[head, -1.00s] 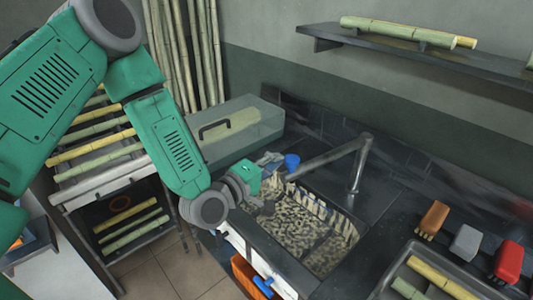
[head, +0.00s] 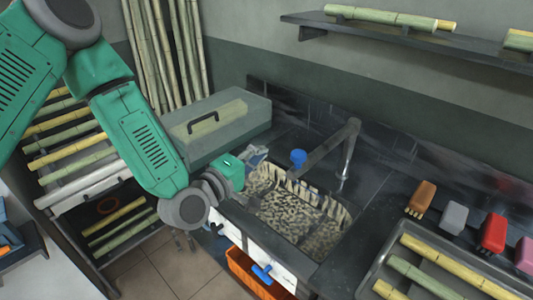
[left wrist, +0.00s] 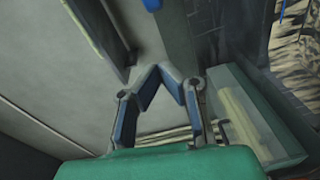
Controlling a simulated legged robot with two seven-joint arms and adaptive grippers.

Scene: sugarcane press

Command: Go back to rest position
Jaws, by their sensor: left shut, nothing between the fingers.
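My left arm is green and grey and comes in from the left in the head view. My left gripper (head: 256,156) is at the upper left edge of the sink (head: 338,219), partly hidden behind the green wrist. In the left wrist view the gripper's blue-lined fingers (left wrist: 164,72) meet at their tips, with nothing between them. My right gripper is in neither view.
A clear box with a dark handle (head: 255,112) stands behind my left forearm. A faucet (head: 347,150) and a blue knob (head: 298,157) are by the sink. A rack of canes (head: 70,140) is at left; a tray (head: 378,268) and several brushes (head: 455,218) are at right.

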